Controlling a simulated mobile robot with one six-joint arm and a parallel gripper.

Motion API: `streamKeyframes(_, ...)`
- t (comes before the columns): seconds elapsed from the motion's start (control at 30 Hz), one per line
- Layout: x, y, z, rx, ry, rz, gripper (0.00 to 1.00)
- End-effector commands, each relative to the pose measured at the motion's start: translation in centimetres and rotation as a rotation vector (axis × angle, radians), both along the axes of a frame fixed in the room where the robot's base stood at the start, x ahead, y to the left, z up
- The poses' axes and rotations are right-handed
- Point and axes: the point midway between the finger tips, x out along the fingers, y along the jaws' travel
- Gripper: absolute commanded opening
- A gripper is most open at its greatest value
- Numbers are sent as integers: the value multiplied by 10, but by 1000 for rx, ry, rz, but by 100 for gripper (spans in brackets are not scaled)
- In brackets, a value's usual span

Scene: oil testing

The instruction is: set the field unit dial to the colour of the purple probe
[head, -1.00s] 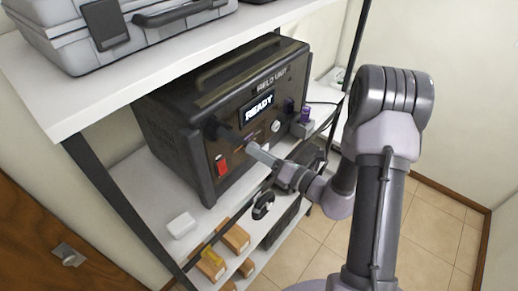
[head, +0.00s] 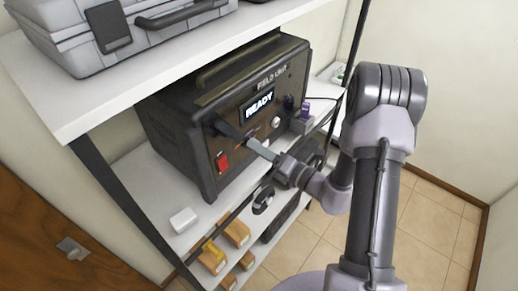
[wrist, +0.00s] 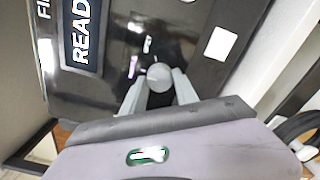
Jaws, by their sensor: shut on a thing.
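The field unit (head: 178,145) is a dark box on the middle shelf, and its screen (head: 258,104) reads READY. My gripper (wrist: 160,95) is at its front panel, with its two light grey fingers on either side of a round grey knob (wrist: 159,75), which appears to be the dial. The fingers are shut on it. In the head view my gripper (head: 248,142) hides most of the dial, and its pointer cannot be made out. A small purple mark (wrist: 133,67) shows on the panel beside it. The purple probe (head: 305,108) stands upright in a grey holder (head: 302,126) right of the unit.
A red switch (head: 222,161) is at the panel's lower left and a silver knob (head: 276,122) at its right. A grey case (head: 150,40) lies on the shelf above. A white block (head: 183,220) is at the shelf's front left. Small boxes (head: 237,233) lie below.

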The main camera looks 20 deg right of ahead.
Motion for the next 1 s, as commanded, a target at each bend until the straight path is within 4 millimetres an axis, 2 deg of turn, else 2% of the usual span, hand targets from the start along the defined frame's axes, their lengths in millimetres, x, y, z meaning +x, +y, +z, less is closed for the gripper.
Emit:
streamKeyframes(0.03,0,0,0,0,0,-1,37)
streamKeyframes(0.13,0,0,0,-1,-1,-1,57)
streamKeyframes(0.43,0,-1,0,-1,-1,-1,57)
streamKeyframes(0.57,-10,-9,-1,-1,0,-4,57)
streamKeyframes(0.67,-30,-24,-3,0,0,-7,57)
streamKeyframes(0.9,-95,-72,-2,0,-1,-10,57)
streamKeyframes(1.0,-117,-87,-2,-1,-1,-7,57)
